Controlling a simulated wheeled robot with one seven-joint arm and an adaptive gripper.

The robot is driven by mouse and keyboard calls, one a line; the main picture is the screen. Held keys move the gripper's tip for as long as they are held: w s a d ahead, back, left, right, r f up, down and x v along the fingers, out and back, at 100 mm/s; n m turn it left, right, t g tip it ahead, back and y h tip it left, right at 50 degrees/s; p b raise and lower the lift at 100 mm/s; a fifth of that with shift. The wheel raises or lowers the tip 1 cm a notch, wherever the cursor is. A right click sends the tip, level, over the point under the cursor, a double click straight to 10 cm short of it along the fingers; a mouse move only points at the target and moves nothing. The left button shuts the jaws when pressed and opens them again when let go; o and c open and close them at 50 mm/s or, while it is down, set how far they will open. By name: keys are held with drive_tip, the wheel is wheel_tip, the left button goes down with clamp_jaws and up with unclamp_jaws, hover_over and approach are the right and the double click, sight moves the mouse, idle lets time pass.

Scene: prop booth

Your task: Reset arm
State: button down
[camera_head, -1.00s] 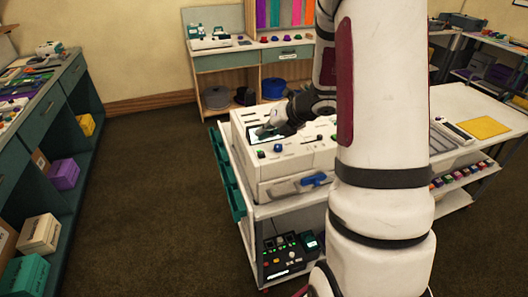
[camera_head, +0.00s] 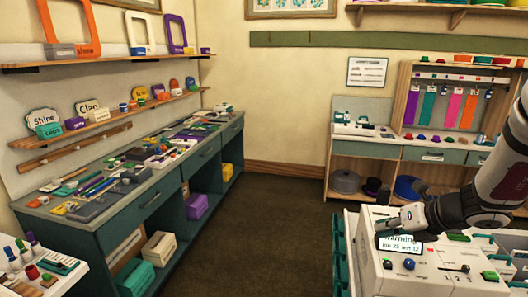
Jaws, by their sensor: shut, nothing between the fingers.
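My arm enters from the right edge. My gripper (camera_head: 389,225) is at its end, shut and empty, pointing left over the top of a cream machine (camera_head: 425,279). The gripper is at the upper edge of the machine's lit screen (camera_head: 402,244), which reads "Warming" with smaller text below. I cannot tell whether the fingertips touch the machine. The gripper and wrist hide part of the machine's back and top.
The machine stands on a cart with green bins (camera_head: 339,252) on its left side. A long green workbench (camera_head: 150,203) with tools runs along the left wall. A back bench (camera_head: 375,150) holds small colored items. The brown floor (camera_head: 265,225) between is clear.

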drive_tip(key=s+a+r+n+g+y+b, duration=0.1)
drive_tip(key=s+a+r+n, duration=0.4)
drive_tip(key=a+n, duration=0.3)
drive_tip(key=s+a+r+n+g, duration=0.2)
drive_tip(key=s+a+r+n, duration=0.3)
drive_tip(key=n, duration=0.4)
drive_tip(key=s+r+n+h+b, duration=0.1)
drive_tip(key=s+n+h, duration=0.4)
drive_tip(key=s+n, duration=0.7)
drive_tip(key=n+b, duration=0.1)
drive_tip(key=n, duration=0.6)
drive_tip(key=shift+a+r, duration=0.35)
drive_tip(key=shift+r, duration=0.05)
drive_tip(key=shift+d, duration=0.1)
